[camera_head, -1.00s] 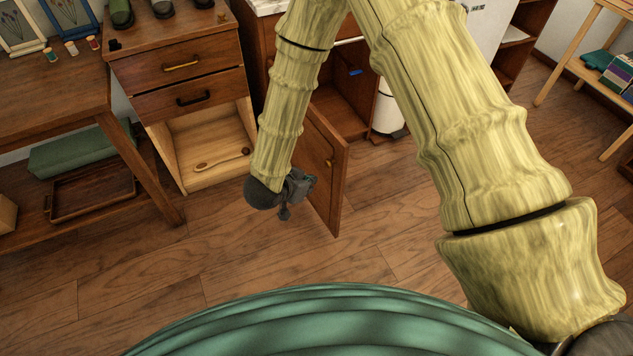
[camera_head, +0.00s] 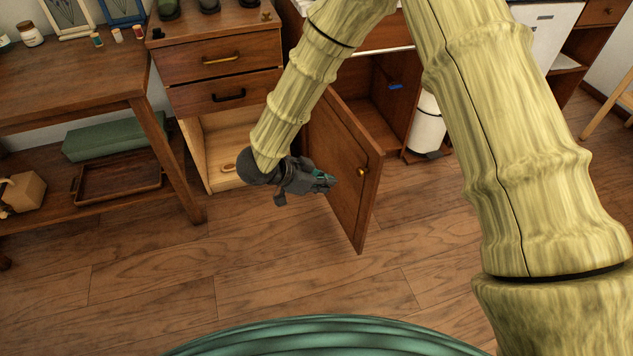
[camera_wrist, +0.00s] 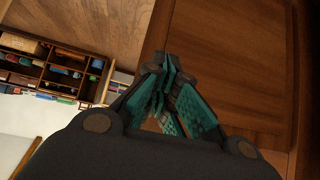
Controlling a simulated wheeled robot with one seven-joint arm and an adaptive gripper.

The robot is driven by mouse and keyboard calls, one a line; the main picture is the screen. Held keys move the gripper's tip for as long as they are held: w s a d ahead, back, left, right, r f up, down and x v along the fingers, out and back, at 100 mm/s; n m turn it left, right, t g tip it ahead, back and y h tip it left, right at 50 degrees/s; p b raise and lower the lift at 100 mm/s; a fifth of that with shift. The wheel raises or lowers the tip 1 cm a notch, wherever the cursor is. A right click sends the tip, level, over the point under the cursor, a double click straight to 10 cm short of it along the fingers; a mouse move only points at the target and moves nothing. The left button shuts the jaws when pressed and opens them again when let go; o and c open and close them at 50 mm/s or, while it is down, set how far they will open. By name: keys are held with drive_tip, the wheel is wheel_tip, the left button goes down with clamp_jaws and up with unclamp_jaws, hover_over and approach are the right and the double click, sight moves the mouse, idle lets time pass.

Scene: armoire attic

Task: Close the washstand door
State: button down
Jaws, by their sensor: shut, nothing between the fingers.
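The washstand door (camera_head: 345,165) is a brown wooden panel with a small brass knob (camera_head: 362,172). It stands wide open, swung out from the washstand (camera_head: 385,85), whose dark interior shows behind it. My gripper (camera_head: 330,181) is at the left of the door, fingers pointing at its panel. The fingers are shut and hold nothing. In the wrist view the door (camera_wrist: 225,60) fills the right side, close beyond the fingertips (camera_wrist: 168,65); I cannot tell whether they touch it.
A drawer cabinet (camera_head: 222,75) with an open lower compartment stands left of the door. The wooden floor (camera_head: 270,270) in front is clear.

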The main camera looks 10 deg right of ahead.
drive_tip(key=w+d+f+b, duration=0.1)
drive_tip(key=w+d+f, duration=0.1)
drive_tip(key=d, duration=0.5)
drive_tip(key=shift+w+f, duration=0.15)
drive_tip(key=shift+f, duration=0.2)
